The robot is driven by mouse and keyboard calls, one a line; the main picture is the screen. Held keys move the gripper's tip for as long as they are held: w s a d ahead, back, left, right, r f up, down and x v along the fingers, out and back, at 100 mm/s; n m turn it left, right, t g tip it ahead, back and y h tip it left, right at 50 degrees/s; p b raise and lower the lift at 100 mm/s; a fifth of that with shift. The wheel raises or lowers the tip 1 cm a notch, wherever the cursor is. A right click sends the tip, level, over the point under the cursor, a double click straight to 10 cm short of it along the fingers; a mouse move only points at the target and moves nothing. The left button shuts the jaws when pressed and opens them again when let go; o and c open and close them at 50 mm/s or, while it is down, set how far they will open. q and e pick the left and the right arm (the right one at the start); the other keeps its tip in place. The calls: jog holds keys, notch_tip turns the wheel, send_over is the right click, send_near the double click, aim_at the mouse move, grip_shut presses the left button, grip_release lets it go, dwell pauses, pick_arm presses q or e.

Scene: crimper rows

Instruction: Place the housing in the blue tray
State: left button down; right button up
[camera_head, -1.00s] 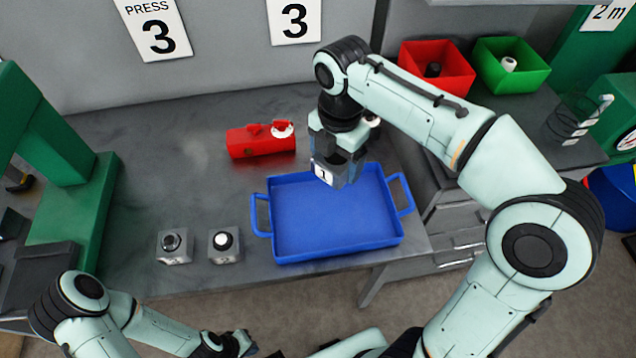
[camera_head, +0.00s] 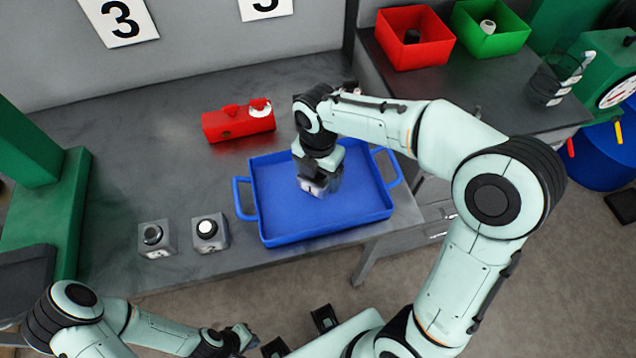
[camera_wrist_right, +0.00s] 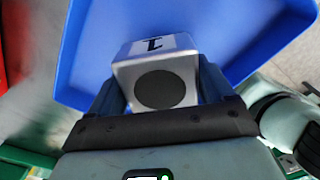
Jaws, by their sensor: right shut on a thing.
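The housing (camera_head: 318,187) is a pale grey block with a "1" label on one face. My right gripper (camera_head: 319,174) is shut on it and holds it over the back middle part of the blue tray (camera_head: 290,218). I cannot tell whether its underside touches the tray floor. In the right wrist view, the housing (camera_wrist_right: 158,72) sits between the fingers, with a dark round opening facing the camera and the tray (camera_wrist_right: 235,28) behind. My left gripper (camera_head: 240,338) is low at the bottom edge, away from the tray; its jaws are unclear.
Two grey blocks, one with a dark top (camera_head: 155,238) and one with a white top (camera_head: 209,232), stand left of the tray. A red fixture (camera_head: 238,124) lies behind it. A red bin (camera_head: 413,38) and a green bin (camera_head: 490,28) stand at back right.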

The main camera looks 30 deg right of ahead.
aim_at(318, 184)
pick_arm(q)
jog(key=shift+s+f, duration=0.2)
jog(key=shift+f, duration=0.1)
pick_arm(e)
jog(key=shift+f, duration=2.1)
jog(key=shift+w, duration=0.1)
jog(key=shift+f+b, duration=0.15)
jog(key=shift+b, duration=0.2)
jog(key=o, duration=1.5)
notch_tip(318, 184, up, 12)
jog(key=shift+f+p, duration=0.1)
jog(key=shift+p, duration=0.85)
jog(key=shift+r, duration=0.25)
pick_arm(q)
jog(key=shift+w+r, duration=0.75)
jog(key=shift+r, duration=0.35)
jog(key=shift+s, duration=0.1)
